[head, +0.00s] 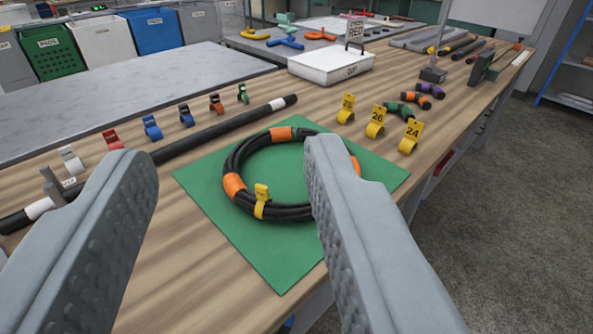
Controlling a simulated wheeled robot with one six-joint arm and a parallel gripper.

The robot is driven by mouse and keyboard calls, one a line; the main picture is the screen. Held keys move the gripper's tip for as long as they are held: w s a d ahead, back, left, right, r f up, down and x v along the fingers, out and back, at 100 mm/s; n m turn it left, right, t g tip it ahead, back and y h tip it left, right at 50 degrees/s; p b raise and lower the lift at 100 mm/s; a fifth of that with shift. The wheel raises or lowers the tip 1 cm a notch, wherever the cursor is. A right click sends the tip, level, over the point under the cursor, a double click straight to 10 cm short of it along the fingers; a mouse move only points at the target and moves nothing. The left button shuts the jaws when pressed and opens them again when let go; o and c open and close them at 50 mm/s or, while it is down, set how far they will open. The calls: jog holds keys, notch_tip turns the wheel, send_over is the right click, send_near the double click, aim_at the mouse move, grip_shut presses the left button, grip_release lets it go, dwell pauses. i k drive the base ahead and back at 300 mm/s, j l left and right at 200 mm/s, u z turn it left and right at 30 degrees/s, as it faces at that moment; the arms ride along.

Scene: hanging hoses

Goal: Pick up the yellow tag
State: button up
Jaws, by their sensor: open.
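My gripper (230,160) is open and empty, its two grey ribbed fingers wide apart in the foreground. A yellow tag (261,201) sits on the front of a black hose coil (238,160), beyond and between the fingers. The coil has orange bands and lies on a green mat (267,258); my right finger hides part of it. Three more yellow tags stand in a row on the wood right of the coil: one at the back (347,108), one marked 26 (376,121) and one marked 24 (411,136).
A straight black hose (215,130) lies left of the mat, with several coloured clips behind it. A white box (331,66) with a RED sign stands at the back. Short orange, green and purple hose pieces (416,99) lie beyond the tags. The table's right edge is near the tags.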

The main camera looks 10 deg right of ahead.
aim_at(379, 114)
jog(key=i+l, duration=0.2)
jog(key=l, duration=0.15)
jog(key=i+l, duration=0.2)
jog(key=l, duration=0.2)
jog(key=i+l, duration=0.15)
jog(key=l, duration=0.2)
jog(key=i+l, duration=0.2)
jog(key=l, duration=0.15)
